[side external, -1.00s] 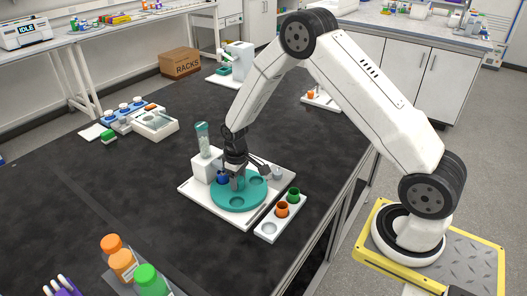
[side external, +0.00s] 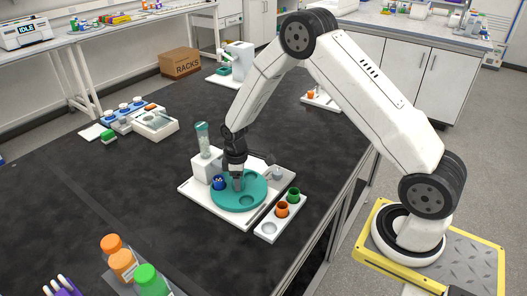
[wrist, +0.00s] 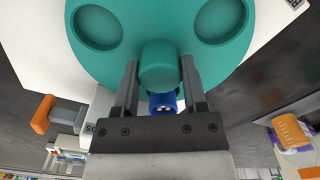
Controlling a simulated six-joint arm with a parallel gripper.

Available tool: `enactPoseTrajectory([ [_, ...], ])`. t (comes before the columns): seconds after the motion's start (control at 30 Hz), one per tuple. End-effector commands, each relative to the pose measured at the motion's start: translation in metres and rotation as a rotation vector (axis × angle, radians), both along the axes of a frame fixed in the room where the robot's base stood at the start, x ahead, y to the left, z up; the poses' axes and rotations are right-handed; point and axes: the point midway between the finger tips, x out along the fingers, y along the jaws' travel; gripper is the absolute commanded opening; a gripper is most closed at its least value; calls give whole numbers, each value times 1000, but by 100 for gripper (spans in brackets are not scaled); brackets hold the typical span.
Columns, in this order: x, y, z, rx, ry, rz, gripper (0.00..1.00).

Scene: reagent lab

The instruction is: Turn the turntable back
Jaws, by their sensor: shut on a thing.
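The teal turntable (side external: 228,203) sits on a white base plate (side external: 203,202) and has round pockets. My gripper (side external: 238,184) points down at its middle. In the wrist view, my gripper (wrist: 158,74) has its fingers on both sides of the teal centre knob (wrist: 158,63), shut on it. A blue cup (side external: 218,184) with pale contents stands in the pocket at the turntable's left; it also shows in the wrist view (wrist: 162,102), partly hidden behind the knob. An empty pocket (side external: 246,201) is at the front. The far side is partly hidden by my gripper.
A white dispenser (side external: 205,168) with a clear tube stands close behind the turntable. A white holder (side external: 283,222) with an orange cup (side external: 281,210), a green cup (side external: 293,195) and an empty place lies at right. Capped bottles (side external: 123,262) stand at the front left. The table between is clear.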

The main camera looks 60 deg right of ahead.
Motion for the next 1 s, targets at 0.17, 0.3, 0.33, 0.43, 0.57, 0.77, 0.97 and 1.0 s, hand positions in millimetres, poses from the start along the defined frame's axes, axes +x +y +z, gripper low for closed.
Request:
enactPoseTrajectory([
  [0.17, 1, 0, 1, 0, -4, 89, 0],
  [0.3, 1, 1, 1, 0, -4, 159, 0],
  [0.33, 1, 1, 1, 0, -4, 173, 0],
  [0.43, 2, 1, 2, 0, -5, 224, 0],
  [0.57, 2, 1, 2, 0, -5, 289, 0],
  [0.77, 2, 1, 2, 0, -5, 388, 0],
  [0.97, 2, 1, 2, 0, -6, 487, 0],
  [1.0, 2, 1, 2, 0, -6, 508, 0],
])
